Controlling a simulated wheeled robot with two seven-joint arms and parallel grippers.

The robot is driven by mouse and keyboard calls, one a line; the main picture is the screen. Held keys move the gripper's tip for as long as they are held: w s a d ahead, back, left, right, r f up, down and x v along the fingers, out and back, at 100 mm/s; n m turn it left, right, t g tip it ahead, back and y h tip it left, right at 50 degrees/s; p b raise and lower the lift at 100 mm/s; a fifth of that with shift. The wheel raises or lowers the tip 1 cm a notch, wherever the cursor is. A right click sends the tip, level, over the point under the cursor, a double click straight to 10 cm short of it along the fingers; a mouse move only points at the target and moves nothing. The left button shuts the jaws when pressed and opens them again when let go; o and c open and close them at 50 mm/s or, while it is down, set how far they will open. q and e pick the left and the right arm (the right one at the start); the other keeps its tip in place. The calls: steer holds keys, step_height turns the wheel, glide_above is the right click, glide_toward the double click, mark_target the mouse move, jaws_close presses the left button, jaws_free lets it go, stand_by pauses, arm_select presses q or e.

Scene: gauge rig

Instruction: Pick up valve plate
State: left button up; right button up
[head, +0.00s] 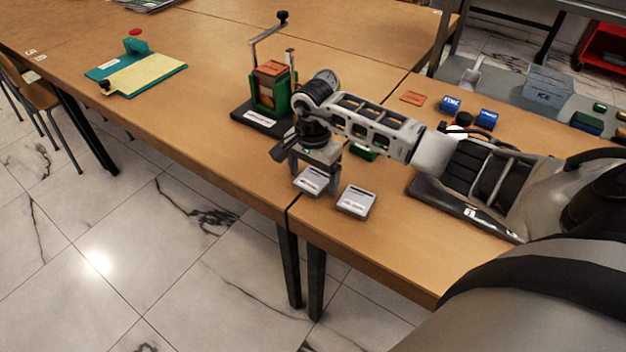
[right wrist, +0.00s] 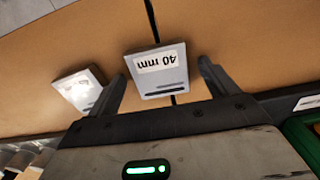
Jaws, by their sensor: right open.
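No label I can read says valve plate. A flat orange plate (head: 413,97) lies on the table behind my right arm; its print is too small to read. My right gripper (head: 314,180) is open and points down over the table's front edge. A grey block (head: 311,181) labelled 40 mm lies between its fingers, and it also shows in the right wrist view (right wrist: 158,70). Gaps show beside the fingers there, so it is not clamped. A second grey block (head: 355,201) lies just to the right, outside the fingers. My left gripper is not in view.
A green stand (head: 262,93) with an orange block and a lever is on a dark base behind the gripper. Blue blocks (head: 451,104) lie further right. A teal clipboard (head: 107,69) lies far left. The table between is clear.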

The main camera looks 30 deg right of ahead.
steer(key=c, duration=1.2)
steer(key=shift+o, duration=0.2)
steer(key=shift+r, duration=0.15)
